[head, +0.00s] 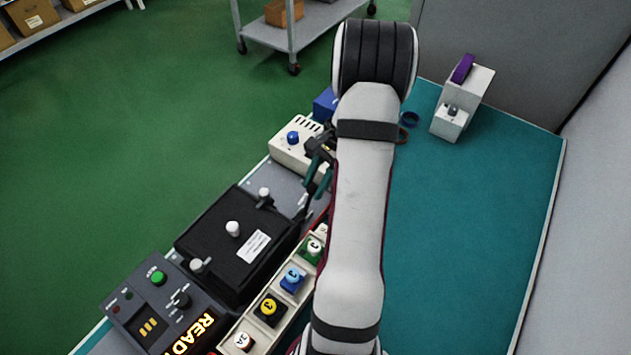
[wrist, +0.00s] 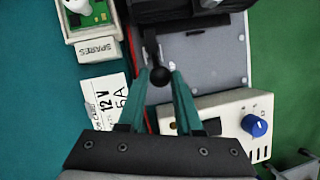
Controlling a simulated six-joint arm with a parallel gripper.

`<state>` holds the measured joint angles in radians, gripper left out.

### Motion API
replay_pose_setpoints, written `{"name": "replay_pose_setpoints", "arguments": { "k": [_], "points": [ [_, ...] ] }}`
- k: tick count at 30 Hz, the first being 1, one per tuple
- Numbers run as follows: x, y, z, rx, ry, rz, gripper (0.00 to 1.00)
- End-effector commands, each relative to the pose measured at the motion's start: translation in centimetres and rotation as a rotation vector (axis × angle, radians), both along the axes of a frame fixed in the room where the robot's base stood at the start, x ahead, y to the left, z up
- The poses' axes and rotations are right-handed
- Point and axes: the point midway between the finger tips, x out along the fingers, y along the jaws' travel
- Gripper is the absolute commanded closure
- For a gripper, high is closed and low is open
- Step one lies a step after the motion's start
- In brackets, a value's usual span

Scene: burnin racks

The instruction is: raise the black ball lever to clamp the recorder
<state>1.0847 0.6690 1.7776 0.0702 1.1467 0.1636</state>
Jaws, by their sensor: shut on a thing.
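The black ball (wrist: 158,76) of the lever is between the teal fingertips of my gripper (wrist: 160,78) in the wrist view, and the fingers are shut on it. Its dark lever arm (wrist: 150,45) runs from the ball toward a black box (wrist: 185,10). In the head view my gripper (head: 317,186) is at the far end of the grey plate, partly hidden by my arm; the ball cannot be made out there. A black box (head: 212,250) with a white label and white knobs sits on the plate; it appears to be the recorder.
A cream box with a blue knob (head: 293,137) stands close beyond my gripper. A row of numbered blocks in a cream tray (head: 232,339) and a control panel reading READY (head: 141,322) are nearer. A spares tray (wrist: 95,50) and a 12V card (wrist: 98,101) lie beside the lever.

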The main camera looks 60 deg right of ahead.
Motion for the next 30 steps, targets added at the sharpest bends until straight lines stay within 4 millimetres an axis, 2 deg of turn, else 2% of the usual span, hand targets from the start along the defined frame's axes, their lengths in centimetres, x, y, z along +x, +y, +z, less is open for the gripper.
{"name": "replay_pose_setpoints", "arguments": {
  "k": [14,30],
  "points": [
    [-0.1,0.1,0.1,-0.022,0.001,0.002,1.00],
    [-0.1,3.0,1.0,-0.347,0.000,0.005,1.00]
  ]
}}
